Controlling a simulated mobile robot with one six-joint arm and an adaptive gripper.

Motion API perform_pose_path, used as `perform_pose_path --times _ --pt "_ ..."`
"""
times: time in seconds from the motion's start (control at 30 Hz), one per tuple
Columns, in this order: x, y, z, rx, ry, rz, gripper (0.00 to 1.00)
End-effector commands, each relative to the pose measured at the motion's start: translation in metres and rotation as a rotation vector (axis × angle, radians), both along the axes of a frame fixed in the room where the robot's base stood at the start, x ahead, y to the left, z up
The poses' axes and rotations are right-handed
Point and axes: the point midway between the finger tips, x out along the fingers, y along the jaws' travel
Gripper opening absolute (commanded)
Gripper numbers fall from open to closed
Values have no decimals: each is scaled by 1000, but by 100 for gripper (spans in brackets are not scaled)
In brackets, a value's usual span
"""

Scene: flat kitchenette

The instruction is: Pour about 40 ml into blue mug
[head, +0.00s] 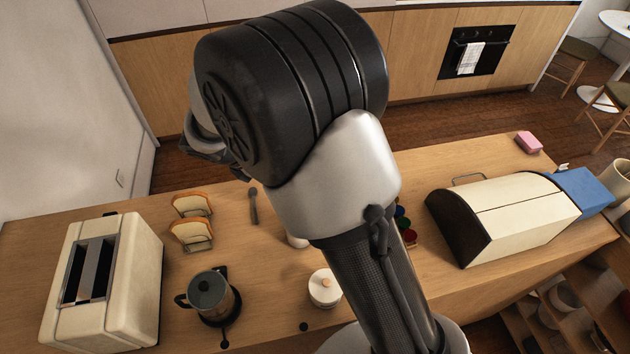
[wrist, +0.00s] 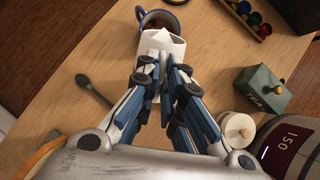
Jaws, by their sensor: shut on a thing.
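In the wrist view my gripper (wrist: 165,68) is shut on a white carton-like container (wrist: 160,43), held between its fingertips. The blue mug (wrist: 142,13) is at the top of the wrist view, just beyond the container. The container's far end overlaps the mug's opening in the picture. Something brown shows inside the mug, but its level is unclear. I cannot tell whether liquid is flowing or how far the container is tilted. In the head view my arm hides the mug and the held container.
A spoon (head: 253,206), a lidded white jar (head: 324,289), a kettle (head: 212,297), toast racks (head: 192,233) and a toaster (head: 110,280) stand on the counter. A dark green tin (wrist: 262,90) and a rack of coloured pods (wrist: 248,14) are right of my gripper. A bread box (head: 505,215) stands farther right.

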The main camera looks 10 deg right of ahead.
Motion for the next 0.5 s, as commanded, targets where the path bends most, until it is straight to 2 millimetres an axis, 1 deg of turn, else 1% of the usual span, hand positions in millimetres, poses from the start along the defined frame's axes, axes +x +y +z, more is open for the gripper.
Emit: perform_pose_path --times 0.27,0.33,0.4,0.5 --pt "1 -1 1 15 9 1 0" --pt "0 1 -2 -2 -3 4 0" --pt "-3 7 -7 -66 -42 12 0" --pt "-10 17 -9 -199 -121 16 0"
